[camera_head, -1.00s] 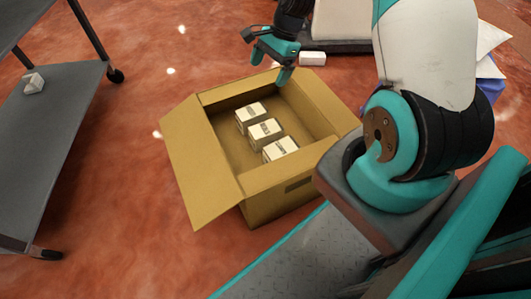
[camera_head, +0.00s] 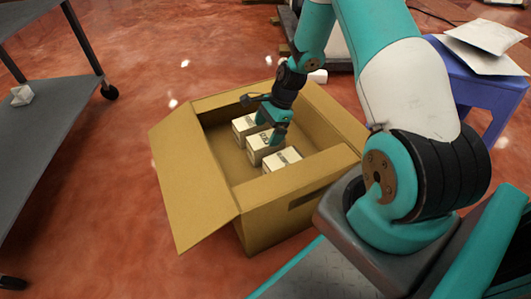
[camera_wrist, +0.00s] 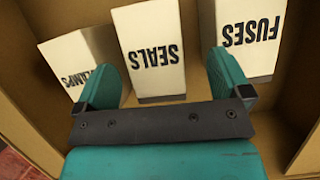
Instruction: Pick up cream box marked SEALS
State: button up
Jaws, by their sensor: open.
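The cream box marked SEALS (camera_wrist: 150,48) stands in the middle of a row of three cream boxes in the wrist view. It also shows in the head view (camera_head: 258,151), partly behind my gripper. My gripper (camera_wrist: 168,85) is open, with one teal finger on each side of the SEALS box near its lower end. The fingers do not visibly press on it. In the head view my gripper (camera_head: 272,130) points down inside the carton, at the middle box.
A box marked FUSES (camera_wrist: 250,35) and one ending in "AMPS" (camera_wrist: 80,62) stand close on either side. The open cardboard carton (camera_head: 195,205) surrounds all three with its walls. A grey cart (camera_head: 50,130) stands left and a blue stand (camera_head: 480,85) right.

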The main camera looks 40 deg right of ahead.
aim_at(267, 137)
jog(key=shift+s+b+x, duration=0.15)
jog(key=shift+b+x, duration=1.05)
jog(key=shift+x, duration=0.15)
jog(key=shift+s+b+x, duration=0.2)
jog(key=shift+b+x, duration=1)
jog(key=shift+x, duration=0.2)
jog(key=shift+d, duration=0.15)
jog(key=shift+c, duration=0.8)
jog(key=c, duration=1)
